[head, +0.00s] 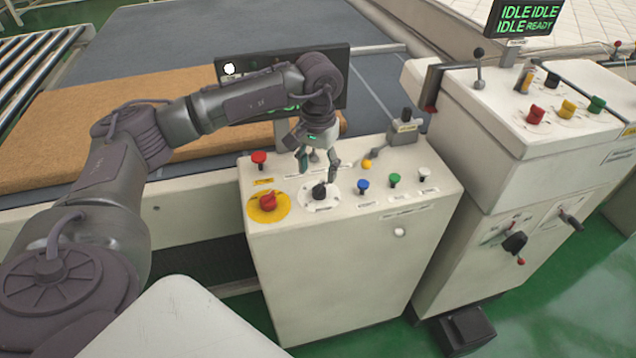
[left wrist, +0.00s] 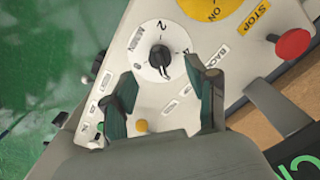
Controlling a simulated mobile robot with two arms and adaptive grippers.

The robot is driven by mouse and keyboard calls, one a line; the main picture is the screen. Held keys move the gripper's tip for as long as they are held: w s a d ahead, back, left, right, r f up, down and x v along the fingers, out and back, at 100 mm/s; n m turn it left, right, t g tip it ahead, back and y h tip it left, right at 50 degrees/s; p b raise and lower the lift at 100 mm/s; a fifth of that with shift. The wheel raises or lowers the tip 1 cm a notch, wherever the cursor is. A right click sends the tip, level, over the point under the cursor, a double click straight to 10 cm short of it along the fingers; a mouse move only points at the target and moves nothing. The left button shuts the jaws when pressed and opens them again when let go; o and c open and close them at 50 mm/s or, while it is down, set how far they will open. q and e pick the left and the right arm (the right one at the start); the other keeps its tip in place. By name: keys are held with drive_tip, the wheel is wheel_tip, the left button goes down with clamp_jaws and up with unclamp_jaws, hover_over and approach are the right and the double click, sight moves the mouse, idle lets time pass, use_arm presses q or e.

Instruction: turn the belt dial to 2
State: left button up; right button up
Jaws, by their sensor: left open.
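The belt dial (head: 319,190) is a small black knob on a round white plate (head: 318,204) on top of the white control console. It also shows in the left wrist view as a black knob (left wrist: 160,58), with a "2" printed on the plate above it. I cannot tell for sure which mark the knob points at. My left gripper (head: 317,172) hangs over the dial, fingers pointing down. In the left wrist view the open fingers (left wrist: 165,88) lie below and to either side of the knob, with nothing between them. My right gripper is not in view.
A red knob on a yellow disc (head: 267,203) and a red stop button (head: 260,158) are left of the dial. Blue (head: 363,186), green and white buttons are right. A second console (head: 520,130) stands at right. A dark monitor (head: 340,90) is behind the arm.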

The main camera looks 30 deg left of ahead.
sight(318, 186)
use_arm(q)
wheel_tip(318, 186, down, 6)
drive_tip(key=shift+f+p, duration=0.1)
drive_tip(key=shift+p, duration=0.45)
drive_tip(key=shift+c, duration=0.3)
clamp_jaws()
